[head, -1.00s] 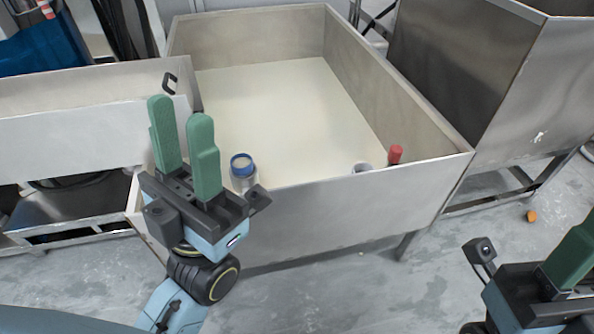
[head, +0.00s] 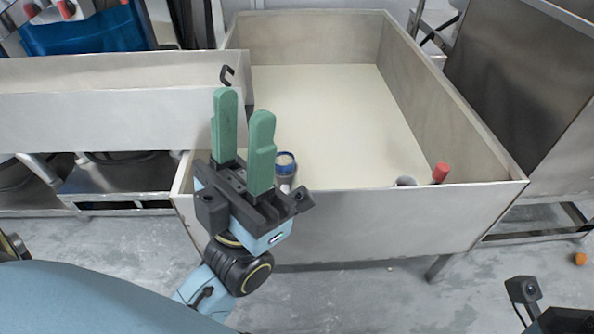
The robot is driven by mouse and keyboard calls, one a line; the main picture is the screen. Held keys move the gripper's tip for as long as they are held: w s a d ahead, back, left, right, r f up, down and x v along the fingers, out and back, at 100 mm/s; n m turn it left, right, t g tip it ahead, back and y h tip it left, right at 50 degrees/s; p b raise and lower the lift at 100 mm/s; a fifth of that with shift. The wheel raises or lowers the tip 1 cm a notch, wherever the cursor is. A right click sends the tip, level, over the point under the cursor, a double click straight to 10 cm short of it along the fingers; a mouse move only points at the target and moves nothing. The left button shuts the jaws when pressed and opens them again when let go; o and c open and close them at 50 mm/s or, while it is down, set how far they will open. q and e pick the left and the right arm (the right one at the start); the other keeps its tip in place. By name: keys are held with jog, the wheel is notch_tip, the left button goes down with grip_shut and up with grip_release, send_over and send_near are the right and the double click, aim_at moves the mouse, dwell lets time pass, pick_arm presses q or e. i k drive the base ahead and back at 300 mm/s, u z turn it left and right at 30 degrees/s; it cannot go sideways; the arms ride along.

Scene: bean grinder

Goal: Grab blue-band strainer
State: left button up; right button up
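The blue-band strainer (head: 285,170) is a small greyish cylinder with a blue ring round its top. It stands inside the large bin near its front wall, and its lower part is hidden by that wall and my gripper. My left gripper (head: 243,106) has two green fingers pointing up, with a gap between them and nothing in it. It is just left of the strainer in the picture and apart from it, as far as I can tell. My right gripper (head: 560,322) is mostly cut off at the lower right corner; its fingers are out of frame.
The large bin (head: 350,228) has tall walls and a bare pale floor. A red-topped item (head: 440,173) and a grey round item (head: 406,181) stand by its front wall at right. A lower metal trough (head: 100,120) adjoins at left. A small orange object (head: 580,259) lies on the floor.

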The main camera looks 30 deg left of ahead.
aim_at(285, 163)
jog(key=z, duration=0.05)
jog(key=i, duration=0.4)
jog(key=u, duration=1.3)
jog(key=k, duration=0.5)
jog(key=u, duration=0.15)
